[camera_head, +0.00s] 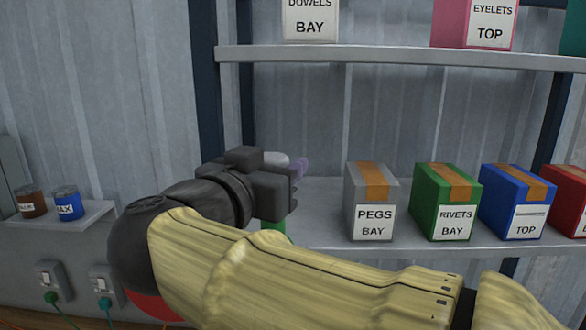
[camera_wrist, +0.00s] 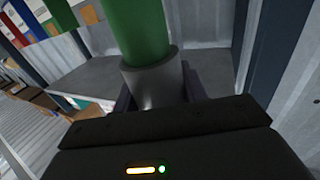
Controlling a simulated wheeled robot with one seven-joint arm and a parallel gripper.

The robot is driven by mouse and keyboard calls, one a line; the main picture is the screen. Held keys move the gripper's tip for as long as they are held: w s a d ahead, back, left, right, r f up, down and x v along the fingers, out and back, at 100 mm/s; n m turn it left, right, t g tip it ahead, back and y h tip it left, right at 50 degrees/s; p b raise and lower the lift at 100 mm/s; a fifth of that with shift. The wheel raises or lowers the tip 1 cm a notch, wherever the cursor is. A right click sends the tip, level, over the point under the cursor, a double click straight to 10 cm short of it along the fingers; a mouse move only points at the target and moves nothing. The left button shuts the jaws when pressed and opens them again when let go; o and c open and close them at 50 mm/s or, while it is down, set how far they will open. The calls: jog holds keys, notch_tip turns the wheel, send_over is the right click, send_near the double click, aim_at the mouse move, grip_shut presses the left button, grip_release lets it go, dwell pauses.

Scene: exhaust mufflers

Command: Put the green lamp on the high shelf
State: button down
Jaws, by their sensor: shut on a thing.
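My gripper (camera_head: 298,168) is shut on the green lamp (camera_head: 274,227). In the wrist view the lamp shows as a green cylinder (camera_wrist: 140,28) with a grey collar (camera_wrist: 155,84), and the fingers (camera_wrist: 160,92) close around the grey part. In the head view only a piece of green shows below my gripper; the rest is mostly hidden behind it. My gripper is by the left end of the lower shelf (camera_head: 320,232), left of the grey box. The high shelf (camera_head: 400,57) runs above it. I cannot tell whether the lamp touches the lower shelf.
A grey PEGS box (camera_head: 372,203), a green RIVETS box (camera_head: 446,203), a blue box (camera_head: 516,203) and a red box (camera_head: 566,200) stand on the lower shelf. A DOWELS box (camera_head: 310,20) and an EYELETS box (camera_head: 488,25) stand above, with bare board between them. A dark post (camera_head: 208,80) stands left.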

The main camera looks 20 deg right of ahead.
jog(key=w+d+p, duration=0.2)
jog(key=w, duration=0.5)
jog(key=w+d+p, duration=0.2)
jog(key=w+d, duration=0.1)
jog(key=w, duration=0.4)
jog(key=shift+w, duration=0.35)
jog(key=f, duration=0.1)
jog(key=w+f+p, duration=0.1)
jog(key=f, duration=0.1)
jog(key=shift+w+d+f+p, duration=0.2)
jog(key=shift+w+p, duration=0.1)
jog(key=shift+p, duration=0.1)
jog(key=shift+f, duration=0.15)
jog(key=c, duration=0.8)
grip_release()
